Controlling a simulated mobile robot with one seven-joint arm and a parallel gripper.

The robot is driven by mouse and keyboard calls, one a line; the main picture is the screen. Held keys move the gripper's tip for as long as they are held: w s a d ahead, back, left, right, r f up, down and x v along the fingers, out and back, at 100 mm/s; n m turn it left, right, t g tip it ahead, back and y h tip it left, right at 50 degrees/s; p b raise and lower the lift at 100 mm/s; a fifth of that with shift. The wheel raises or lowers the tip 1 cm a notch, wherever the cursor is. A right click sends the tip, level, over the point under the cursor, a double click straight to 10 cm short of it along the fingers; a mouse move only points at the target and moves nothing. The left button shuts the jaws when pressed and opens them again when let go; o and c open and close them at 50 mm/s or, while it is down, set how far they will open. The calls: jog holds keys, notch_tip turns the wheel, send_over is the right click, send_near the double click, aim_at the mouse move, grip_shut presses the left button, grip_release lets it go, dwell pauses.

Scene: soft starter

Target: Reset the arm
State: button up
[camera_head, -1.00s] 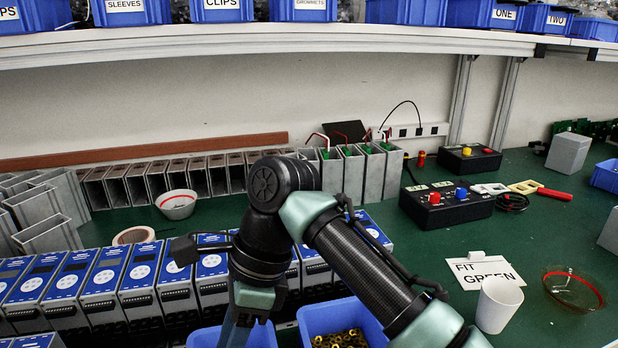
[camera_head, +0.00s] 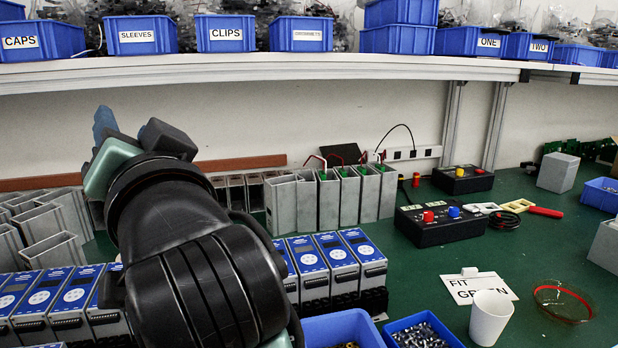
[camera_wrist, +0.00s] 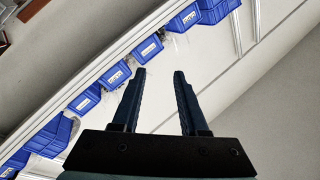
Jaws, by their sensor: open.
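My gripper (camera_wrist: 159,80) shows in the wrist view with its two dark blue fingers apart and nothing between them. Behind it in that view are the shelf's blue bins and the pale wall, tilted. In the head view my arm is folded up large at the left and centre. A blue part at its far end (camera_head: 104,124) rises beside the wall, under the shelf. The fingertips cannot be made out there. My arm hides part of the row of blue-faced units (camera_head: 307,256) and of the open grey housings (camera_head: 232,190).
A shelf (camera_head: 330,72) with blue bins (camera_head: 226,34) runs above the bench. Black boxes with coloured knobs (camera_head: 440,222), a white cup (camera_head: 490,316), a glass dish (camera_head: 562,300) and a FIT GREEN card (camera_head: 478,287) stand at the right. Green bench top shows between them.

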jog(key=s+d+r+t+h, duration=0.5)
jog(key=s+d+t+h, duration=0.15)
jog(key=d, duration=0.25)
jog(key=s+d+r+t+h, duration=0.45)
jog(key=d+h, duration=0.25)
jog(key=d, duration=0.3)
notch_tip(320, 180, up, 14)
jog(key=a+y+p, duration=0.1)
jog(key=p, duration=1.3)
jog(key=shift+p, duration=0.35)
